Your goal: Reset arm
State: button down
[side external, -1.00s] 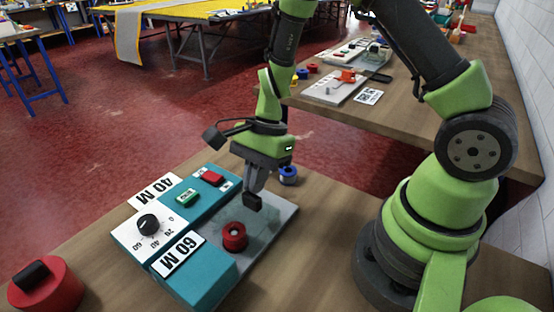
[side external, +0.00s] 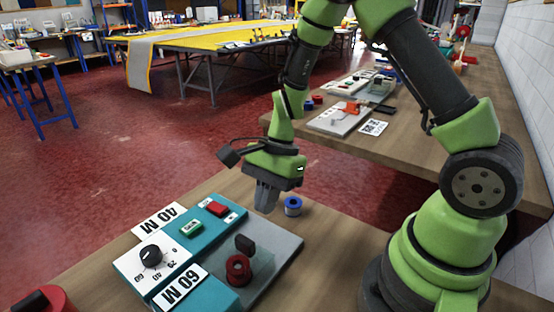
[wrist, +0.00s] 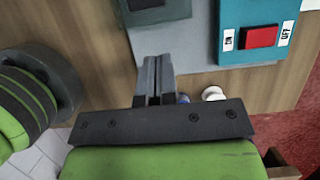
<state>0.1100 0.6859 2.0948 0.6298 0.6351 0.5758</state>
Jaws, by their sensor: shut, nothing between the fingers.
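My gripper (side external: 266,208) is shut and empty. It hangs above the work, behind the black block and left of the blue spool in the side view; its shut fingers also show in the wrist view (wrist: 154,62). The black block (side external: 245,244) stands on the grey plate (side external: 283,246), apart from the fingers; it also shows at the top edge of the wrist view (wrist: 150,8). A red spool (side external: 238,270) sits just in front of the block. My arm is bent over the table.
Beside the plate is a teal panel with a green button (side external: 191,228), a red button (side external: 217,209), a black dial (side external: 151,256) and 40 M and 60 M labels. A blue spool (side external: 293,206) stands behind the plate. A red object (side external: 45,301) is at front left.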

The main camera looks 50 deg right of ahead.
jog(key=s+d+r+n+t+h, duration=0.1)
jog(key=s+r+n, duration=0.15)
jog(key=r, duration=0.55)
jog(key=s+d+r+n+t, duration=0.1)
jog(key=r+n+t, duration=0.15)
jog(key=r, duration=0.55)
jog(key=s+a+r+n+t+h, duration=0.1)
jog(key=s+r+n+t, duration=0.2)
jog(key=s+n, duration=0.6)
jog(key=shift+s+a+r+t, duration=0.25)
jog(key=shift+s+r+t, duration=0.1)
jog(key=shift+r, duration=0.75)
